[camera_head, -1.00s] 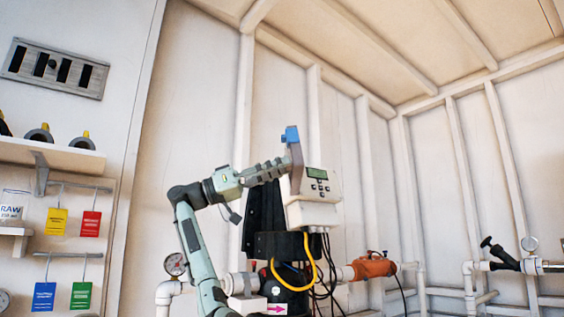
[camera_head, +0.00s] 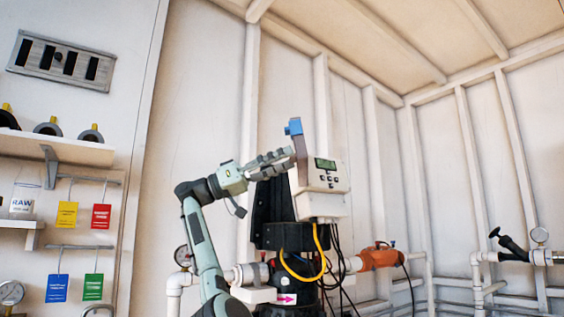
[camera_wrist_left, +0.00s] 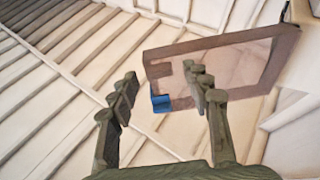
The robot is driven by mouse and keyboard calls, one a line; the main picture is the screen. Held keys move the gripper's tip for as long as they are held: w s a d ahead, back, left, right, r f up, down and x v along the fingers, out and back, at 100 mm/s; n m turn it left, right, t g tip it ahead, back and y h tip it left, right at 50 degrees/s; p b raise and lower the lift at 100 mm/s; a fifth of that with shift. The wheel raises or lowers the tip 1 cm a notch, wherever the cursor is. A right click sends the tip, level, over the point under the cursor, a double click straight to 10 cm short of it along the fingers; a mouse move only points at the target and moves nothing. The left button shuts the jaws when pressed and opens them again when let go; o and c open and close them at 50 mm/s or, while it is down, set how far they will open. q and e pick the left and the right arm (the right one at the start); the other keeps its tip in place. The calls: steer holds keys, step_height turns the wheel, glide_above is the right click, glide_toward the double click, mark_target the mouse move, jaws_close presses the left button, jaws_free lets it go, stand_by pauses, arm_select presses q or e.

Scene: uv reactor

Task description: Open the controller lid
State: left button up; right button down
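The controller (camera_head: 330,182) is a pale box with a small green screen and dark buttons, mounted on a black unit. Its brownish lid (camera_head: 301,160) stands raised at the box's left side, nearly edge-on, with a blue latch (camera_head: 293,127) at its top. In the left wrist view the lid (camera_wrist_left: 185,48) is a translucent panel with a brown frame, and the blue latch (camera_wrist_left: 161,103) shows between the fingers. My left gripper (camera_head: 286,158) is at the lid's left side, its fingers apart; whether they touch the lid is unclear. My right gripper is out of view.
A yellow cable (camera_head: 300,278) and dark cables hang below the controller. An orange device (camera_head: 378,257) sits on the pipe to the right. Coloured tags and shelves (camera_head: 60,148) are on the left wall. Free air lies above the controller.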

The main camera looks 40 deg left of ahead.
arm_select(q)
steer(key=v, duration=1.2)
stand_by(0.4)
